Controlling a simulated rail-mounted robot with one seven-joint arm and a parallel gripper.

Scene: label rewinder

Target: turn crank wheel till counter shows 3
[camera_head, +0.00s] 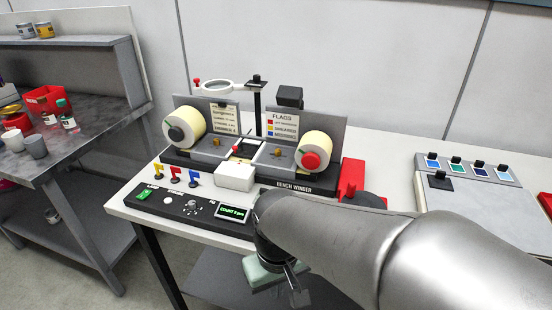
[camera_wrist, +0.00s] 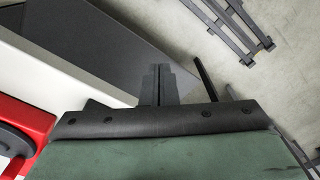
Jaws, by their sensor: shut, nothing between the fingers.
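The bench winder (camera_head: 270,170) stands on the white table with two cream label rolls. At its right end is a red housing (camera_head: 352,174) with a dark crank wheel (camera_head: 366,199) beside it, partly hidden by my arm. The wheel also shows at the left edge of the wrist view (camera_wrist: 12,142), next to red. The counter display (camera_head: 233,212) on the front panel is lit green and seems to read "COUNT 0 pcs", though the digit is tiny. My gripper (camera_head: 300,296) hangs past the table's front edge, apart from the wheel. Its fingers (camera_wrist: 157,84) are together and empty.
A black control panel (camera_head: 188,207) runs along the front edge, with coloured flags (camera_head: 175,175) and a white box (camera_head: 234,177) behind it. A magnifier (camera_head: 218,87) stands behind the winder. A tray with colour buttons (camera_head: 465,166) is at right. A cluttered grey bench (camera_head: 80,145) is left.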

